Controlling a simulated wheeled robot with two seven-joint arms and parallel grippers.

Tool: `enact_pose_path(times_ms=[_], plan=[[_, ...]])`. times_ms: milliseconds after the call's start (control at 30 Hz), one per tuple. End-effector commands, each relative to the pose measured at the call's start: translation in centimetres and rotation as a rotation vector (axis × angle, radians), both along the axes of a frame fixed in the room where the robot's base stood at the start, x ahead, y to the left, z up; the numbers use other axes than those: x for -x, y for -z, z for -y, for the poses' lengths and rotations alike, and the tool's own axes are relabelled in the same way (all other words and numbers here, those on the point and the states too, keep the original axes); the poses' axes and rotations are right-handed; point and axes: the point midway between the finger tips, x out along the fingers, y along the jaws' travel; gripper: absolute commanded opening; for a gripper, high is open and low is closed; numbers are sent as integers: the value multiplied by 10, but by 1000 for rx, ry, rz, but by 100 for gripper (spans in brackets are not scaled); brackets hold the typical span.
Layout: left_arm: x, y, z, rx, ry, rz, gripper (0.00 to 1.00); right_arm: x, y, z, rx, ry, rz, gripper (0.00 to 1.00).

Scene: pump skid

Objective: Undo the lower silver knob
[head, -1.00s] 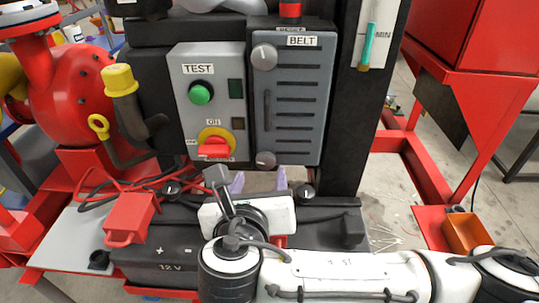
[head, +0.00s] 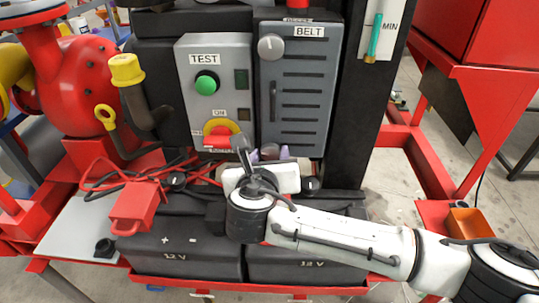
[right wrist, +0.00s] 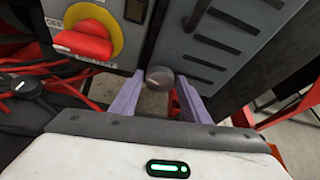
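The lower silver knob (head: 270,151) is a small round grey knob at the bottom of the grey BELT cover (head: 296,90). In the right wrist view the knob (right wrist: 159,77) shows between the purple fingertips of my right gripper (right wrist: 160,85). The fingers stand one on each side of it, with a thin gap seeming to show; I cannot tell whether either touches. In the head view my right gripper (head: 269,154) is at the cover's lower edge, its body hiding what lies below. My left gripper is not in view.
An upper silver knob (head: 271,46) is on the same cover. The TEST box (head: 213,95) with a green button and red-yellow switch (right wrist: 83,38) stands close left. Black batteries (head: 185,247) and red cables (head: 125,178) lie below. A dark post (head: 352,110) rises to the right.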

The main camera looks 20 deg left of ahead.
Motion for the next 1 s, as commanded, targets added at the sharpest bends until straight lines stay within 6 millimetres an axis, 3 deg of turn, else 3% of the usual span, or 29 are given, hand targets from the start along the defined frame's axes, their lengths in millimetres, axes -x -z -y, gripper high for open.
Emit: enact_pose_path(times_ms=[33, 167, 567, 1000], plan=[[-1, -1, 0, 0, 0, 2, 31, 0, 0, 0, 0, 0, 0, 33], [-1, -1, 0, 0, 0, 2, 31, 0, 0, 0, 0, 0, 0, 12], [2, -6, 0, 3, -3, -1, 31, 1, -1, 1, -76, 0, -24, 12], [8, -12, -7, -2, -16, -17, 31, 0, 1, 5, -426, 2, -127, 12]])
